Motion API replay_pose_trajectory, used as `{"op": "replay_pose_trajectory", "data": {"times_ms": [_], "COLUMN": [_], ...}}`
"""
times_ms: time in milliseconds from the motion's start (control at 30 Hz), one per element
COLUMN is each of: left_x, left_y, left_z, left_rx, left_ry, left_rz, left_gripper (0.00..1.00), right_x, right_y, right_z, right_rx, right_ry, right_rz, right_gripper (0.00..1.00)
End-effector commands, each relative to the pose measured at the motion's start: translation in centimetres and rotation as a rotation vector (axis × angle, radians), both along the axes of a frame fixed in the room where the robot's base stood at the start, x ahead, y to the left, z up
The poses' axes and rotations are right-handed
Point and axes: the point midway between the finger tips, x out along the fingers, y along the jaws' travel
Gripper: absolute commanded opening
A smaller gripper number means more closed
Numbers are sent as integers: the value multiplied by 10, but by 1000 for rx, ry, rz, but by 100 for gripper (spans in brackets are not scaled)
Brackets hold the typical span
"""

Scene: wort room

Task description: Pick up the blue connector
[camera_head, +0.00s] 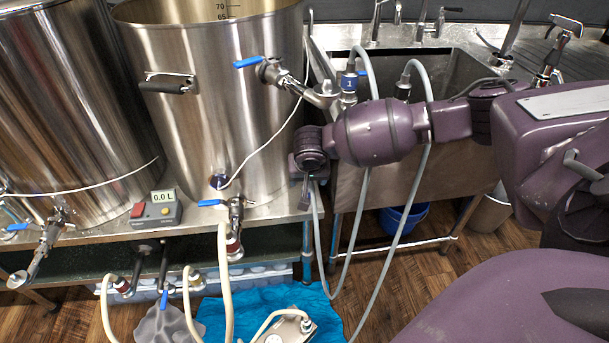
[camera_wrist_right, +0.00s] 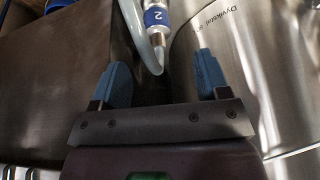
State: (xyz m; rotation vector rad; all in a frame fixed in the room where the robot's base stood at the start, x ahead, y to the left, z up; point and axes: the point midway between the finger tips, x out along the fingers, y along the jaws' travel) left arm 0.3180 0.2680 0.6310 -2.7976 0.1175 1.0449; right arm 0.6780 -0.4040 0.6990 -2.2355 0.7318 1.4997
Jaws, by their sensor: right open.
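My right gripper (camera_wrist_right: 160,72) is open, with two blue fingertips either side of that tip and nothing held. In the head view, a blue connector (camera_head: 349,82) hangs on a grey hose at the sink's left edge. A second connector (camera_head: 403,86) is to its right, partly behind my right arm. My right gripper is mostly hidden there. My left gripper is out of view.
A steel kettle (camera_head: 215,100) with blue-handled valves stands left of my right wrist. A sink (camera_head: 455,75) with taps is behind my arm. Grey hoses (camera_head: 372,215) hang below it. A controller box (camera_head: 157,208) sits on the bench; a blue mat (camera_head: 315,298) lies on the floor.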

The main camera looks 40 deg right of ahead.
Motion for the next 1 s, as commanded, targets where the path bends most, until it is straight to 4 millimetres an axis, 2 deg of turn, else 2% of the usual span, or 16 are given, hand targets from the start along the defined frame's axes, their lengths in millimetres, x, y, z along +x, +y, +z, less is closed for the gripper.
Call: {"op": "replay_pose_trajectory", "data": {"times_ms": [167, 400, 667, 833, 1000], "left_x": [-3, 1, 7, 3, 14], "left_y": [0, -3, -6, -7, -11], "left_z": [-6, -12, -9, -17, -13], "left_rx": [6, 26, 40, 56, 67], "left_ry": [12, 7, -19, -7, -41], "left_rz": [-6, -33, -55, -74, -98], "left_gripper": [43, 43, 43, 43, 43], "right_x": [5, 14, 21, 26, 32], "right_y": [-7, -15, -20, -28, -32], "right_z": [-8, -43, -59, -82, -97], "right_rx": [-7, -6, -6, -7, -6], "right_ry": [4, 8, 3, 10, 7], "right_rz": [-23, -20, -18, -19, -19], "right_gripper": [69, 69, 69, 69, 69]}}
